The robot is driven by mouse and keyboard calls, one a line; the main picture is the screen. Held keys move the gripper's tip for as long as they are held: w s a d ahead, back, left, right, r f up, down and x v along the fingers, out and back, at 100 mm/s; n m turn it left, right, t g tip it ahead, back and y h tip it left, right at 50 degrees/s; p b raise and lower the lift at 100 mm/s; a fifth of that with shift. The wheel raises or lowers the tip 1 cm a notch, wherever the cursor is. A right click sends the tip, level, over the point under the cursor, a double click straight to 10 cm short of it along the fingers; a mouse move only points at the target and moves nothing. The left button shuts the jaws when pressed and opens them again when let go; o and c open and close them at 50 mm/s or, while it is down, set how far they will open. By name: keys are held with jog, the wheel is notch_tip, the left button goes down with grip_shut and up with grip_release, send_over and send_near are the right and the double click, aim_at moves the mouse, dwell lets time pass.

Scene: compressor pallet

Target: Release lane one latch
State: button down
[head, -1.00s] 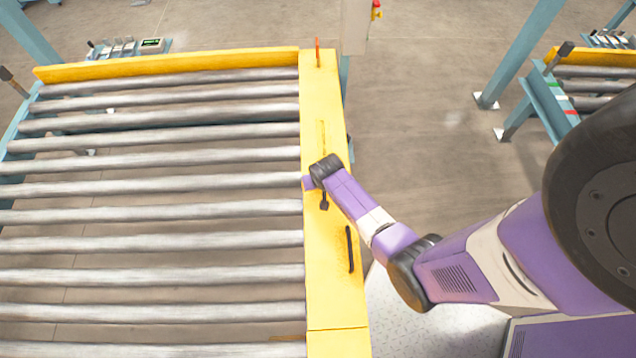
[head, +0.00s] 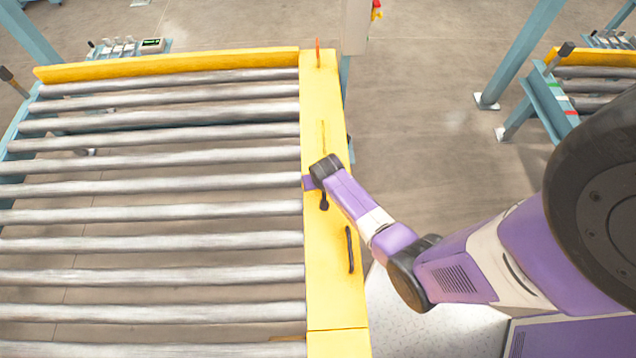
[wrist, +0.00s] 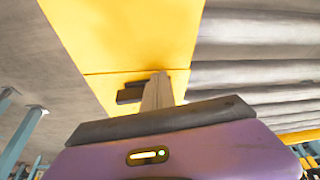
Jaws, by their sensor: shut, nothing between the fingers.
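A yellow side rail (head: 335,295) runs along the right of the roller lane (head: 150,215). On it are a thin slot (head: 323,136), a small dark knob (head: 324,202) and a black bar handle (head: 350,250); which of these is the latch I cannot tell. My arm's wrist covers part of the rail between slot and knob. My gripper (wrist: 160,90) shows in the wrist view, its fingers shut and empty, over the yellow rail. A dark piece (wrist: 130,94) lies just left of the fingers; whether they touch it is unclear.
An orange upright piece (head: 318,52) stands at the rail's far end. A pale post (head: 355,25) with a red and yellow device is behind it. Another roller lane (head: 590,85) and blue frame legs (head: 520,55) stand at the right. Open floor (head: 430,150) lies between.

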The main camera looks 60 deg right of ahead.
jog(key=shift+r, duration=0.1)
jog(key=p+v, duration=0.1)
jog(key=v, duration=0.6)
jog(key=shift+r, duration=0.25)
jog(key=shift+a, duration=0.1)
dwell(0.3)
